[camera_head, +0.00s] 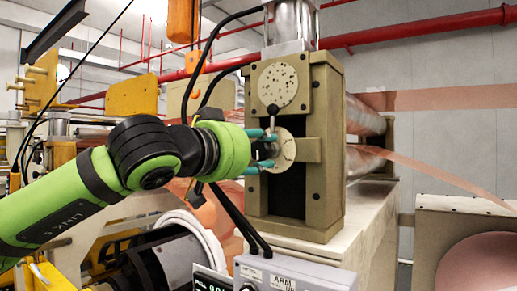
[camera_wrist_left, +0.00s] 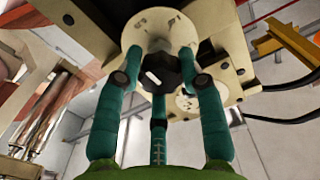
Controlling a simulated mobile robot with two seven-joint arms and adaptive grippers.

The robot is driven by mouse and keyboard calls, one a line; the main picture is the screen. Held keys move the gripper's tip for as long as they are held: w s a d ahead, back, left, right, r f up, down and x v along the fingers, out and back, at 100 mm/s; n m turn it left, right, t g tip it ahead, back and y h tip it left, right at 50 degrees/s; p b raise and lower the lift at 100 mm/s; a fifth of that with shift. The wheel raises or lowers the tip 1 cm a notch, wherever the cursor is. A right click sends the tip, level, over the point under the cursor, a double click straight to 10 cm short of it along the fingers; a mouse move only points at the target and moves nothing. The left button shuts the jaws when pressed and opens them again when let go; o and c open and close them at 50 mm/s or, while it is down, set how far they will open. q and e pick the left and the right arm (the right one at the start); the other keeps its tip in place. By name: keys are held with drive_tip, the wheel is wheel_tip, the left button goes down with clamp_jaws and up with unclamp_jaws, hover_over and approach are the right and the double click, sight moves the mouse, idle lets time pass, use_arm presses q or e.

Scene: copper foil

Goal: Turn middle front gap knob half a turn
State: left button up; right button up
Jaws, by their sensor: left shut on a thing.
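The gap knob (camera_wrist_left: 163,72) is dark with a white mark on its face and sits in front of a round pale plate in the left wrist view. My left gripper (camera_wrist_left: 163,82) has its three teal fingers closed around it. In the head view the left gripper (camera_head: 264,150) reaches in from the left to the lower round plate (camera_head: 284,150) on the front of the beige roll stand (camera_head: 325,140). There its fingers mostly hide the knob. My right gripper is in neither view.
A speckled round plate (camera_head: 278,85) sits above, with a black ball-ended lever (camera_head: 272,110) close over the fingers. Copper foil (camera_head: 440,178) runs off to the right. A grey control box (camera_head: 290,275) and black cables stand below. A red pipe (camera_head: 430,28) crosses behind.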

use_arm(q)
drive_tip(key=shift+f, duration=0.2)
drive_tip(key=o, duration=1.1)
drive_tip(key=shift+o, duration=0.2)
drive_tip(key=shift+r, duration=0.1)
drive_tip(key=shift+s+a, duration=0.15)
drive_tip(key=shift+s, duration=0.1)
drive_tip(key=v, duration=1.1)
drive_tip(key=shift+s+a, duration=0.1)
